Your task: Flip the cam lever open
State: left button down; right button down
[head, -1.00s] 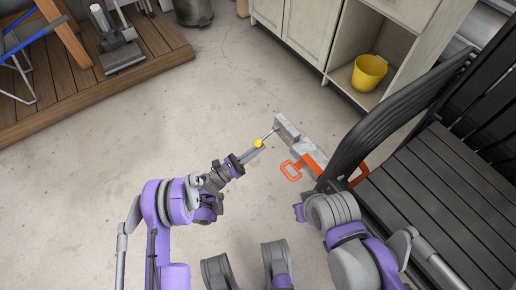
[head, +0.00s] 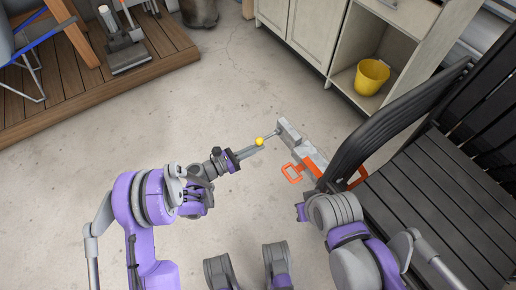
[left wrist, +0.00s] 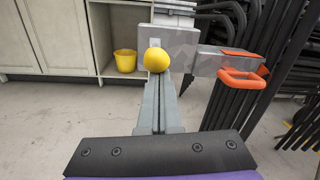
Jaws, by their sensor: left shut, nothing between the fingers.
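The cam lever (head: 271,135) is a thin rod with a yellow ball knob (head: 260,141) on its end. It juts left from a grey metal block (head: 289,131) with an orange handle (head: 293,173) beside it. My left gripper (head: 258,148) is shut and empty, its tips right at the knob. In the left wrist view the knob (left wrist: 156,60) sits just beyond the closed fingertips (left wrist: 158,80); I cannot tell whether they touch. The rod is mostly hidden there.
A black slatted bench (head: 432,195) stands close on the right. A pale cabinet (head: 318,40) with a yellow bucket (head: 371,76) on its open shelf is behind. A wooden deck (head: 90,75) is at the upper left. The concrete floor to the left is clear.

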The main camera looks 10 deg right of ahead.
aim_at(257, 140)
pick_arm(q)
jog(key=r+y+p, duration=0.2)
jog(key=r+g+y+p, duration=0.1)
jog(key=r+y+p, duration=0.1)
jog(key=r+y, duration=0.1)
jog(key=shift+d+r+g, duration=0.2)
jog(key=shift+g, duration=0.1)
jog(key=shift+d+r+y+p, duration=0.25)
jog(key=shift+r+y+p, duration=0.35)
jog(key=shift+y, duration=0.4)
jog(key=shift+w+d+r+g+y+p, duration=0.25)
jog(key=shift+d+r+g+y+p, duration=0.15)
jog(key=shift+r+g+y, duration=0.4)
jog(key=shift+w+d+r, duration=0.15)
jog(key=shift+d+r, duration=0.05)
jog(key=shift+d, duration=0.1)
